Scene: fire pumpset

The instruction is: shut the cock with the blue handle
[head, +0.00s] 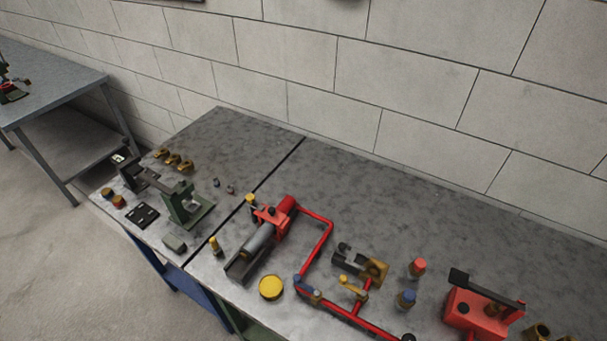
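A cock with a blue handle (306,287) sits at the bend of the red pipe (325,240) on the workbench, low in the middle of the head view. Its handle slants down to the right, roughly along the lower pipe run. It is small, so I cannot tell for sure whether the cock is open. A second cock with a yellow handle (352,287) stands on a branch to its right. Neither of my grippers shows in the head view.
A red and grey pump (264,238) stands left of the pipe. A yellow disc (271,287) lies just left of the blue handle. A blue-topped fitting (405,299), a red-topped fitting (417,267) and a red box with a black lever (475,308) stand to the right. The bench behind is clear.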

